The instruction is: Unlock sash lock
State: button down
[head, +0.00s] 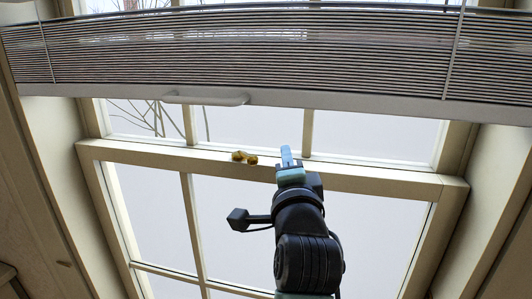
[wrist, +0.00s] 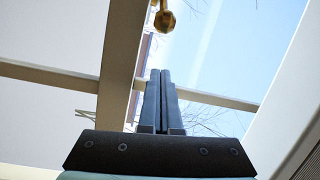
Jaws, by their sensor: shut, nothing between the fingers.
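The brass sash lock (head: 244,157) sits on top of the window's meeting rail (head: 345,179), near its middle. In the wrist view, its round knob (wrist: 165,20) shows at the top, beyond my fingertips, and the rest of it is cut off by the frame edge. My gripper (head: 287,155) is raised in front of the rail, to the right of the lock in the head view. Its two blue-grey fingers (wrist: 160,72) are shut together and empty. I see a gap between the fingers and the lock.
A pleated blind (head: 250,45) hangs across the upper window, with a white handle (head: 206,99) on its bottom bar, above the lock. Wooden window frame sides (head: 487,205) stand at left and right. The space around the lock looks clear.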

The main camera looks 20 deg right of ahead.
aim_at(265, 163)
jog(key=a, duration=0.1)
jog(key=a+p, duration=0.1)
jog(key=w+a+p, duration=0.1)
jog(key=shift+a+f, duration=0.25)
jog(key=shift+f, duration=0.1)
jog(key=shift+h+b, duration=0.3)
jog(key=shift+a, duration=0.15)
